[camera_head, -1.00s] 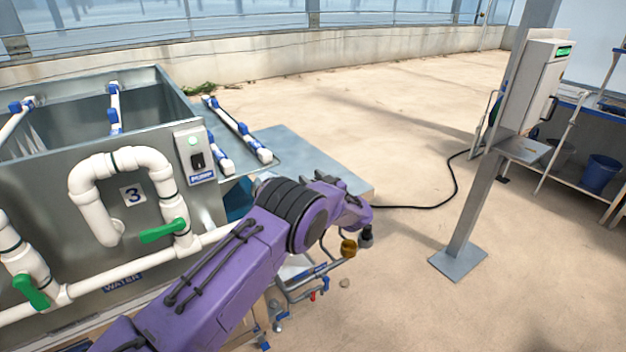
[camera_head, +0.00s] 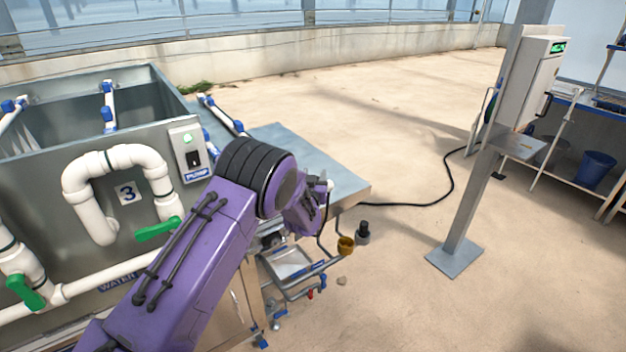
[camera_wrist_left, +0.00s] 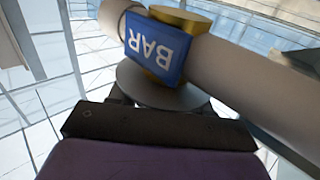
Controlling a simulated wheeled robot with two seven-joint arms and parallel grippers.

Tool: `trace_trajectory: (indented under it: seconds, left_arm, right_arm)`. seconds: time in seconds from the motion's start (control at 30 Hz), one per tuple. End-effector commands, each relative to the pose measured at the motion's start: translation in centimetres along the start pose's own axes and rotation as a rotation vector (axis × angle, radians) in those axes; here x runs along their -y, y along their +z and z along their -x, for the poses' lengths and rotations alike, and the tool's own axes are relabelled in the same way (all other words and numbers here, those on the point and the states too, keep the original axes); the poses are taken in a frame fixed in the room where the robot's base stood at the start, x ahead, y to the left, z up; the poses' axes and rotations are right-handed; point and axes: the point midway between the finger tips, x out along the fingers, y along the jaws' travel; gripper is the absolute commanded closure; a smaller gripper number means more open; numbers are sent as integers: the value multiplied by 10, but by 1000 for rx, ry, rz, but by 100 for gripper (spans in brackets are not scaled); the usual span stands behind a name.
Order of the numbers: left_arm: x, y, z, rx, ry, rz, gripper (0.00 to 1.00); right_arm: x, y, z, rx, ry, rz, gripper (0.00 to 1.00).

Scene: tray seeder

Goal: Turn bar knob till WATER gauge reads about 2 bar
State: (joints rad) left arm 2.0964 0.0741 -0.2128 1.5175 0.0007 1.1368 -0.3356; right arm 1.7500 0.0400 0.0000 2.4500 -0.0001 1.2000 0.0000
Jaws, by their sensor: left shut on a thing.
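In the left wrist view, the blue BAR label (camera_wrist_left: 155,47) sits on a pale pipe beside a brass collar. The grey round bar knob (camera_wrist_left: 150,90) is below it, right at my left gripper (camera_wrist_left: 160,98). The dark fingers close around the knob's sides, and the palm covers its lower part. In the head view, my purple left arm reaches in from the lower left, and its wrist hides the knob and the fingertips. No WATER gauge dial can be made out. My right gripper does not show.
A metal tank with white pipes and green valve handles (camera_head: 158,230) stands at left, with a WATER label (camera_head: 118,283) and a PUMP switch box (camera_head: 190,150). A control post (camera_head: 470,200) stands at right. A cable crosses the open floor.

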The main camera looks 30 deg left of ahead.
Motion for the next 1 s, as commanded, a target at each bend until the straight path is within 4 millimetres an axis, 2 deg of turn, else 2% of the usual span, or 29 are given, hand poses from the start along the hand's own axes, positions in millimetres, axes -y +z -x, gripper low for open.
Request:
trace_trajectory:
  seconds: [0.3, 0.77, 0.8, 0.87, 1.0]
  left_arm:
    - [-2, 0, 0, -1, 97, 0, 82]
    - [-2, -1, 0, -2, 111, 0, 82]
    - [-2, -1, 0, -2, 111, 0, 48]
    - [-2, -1, 0, -3, 110, 0, 31]
    - [-2, -1, 0, -2, 111, 0, 31]
  right_arm:
    - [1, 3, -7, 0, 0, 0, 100]
    - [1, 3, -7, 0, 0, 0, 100]
    - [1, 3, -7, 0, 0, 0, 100]
    - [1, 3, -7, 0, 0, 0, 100]
    - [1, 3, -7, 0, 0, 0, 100]
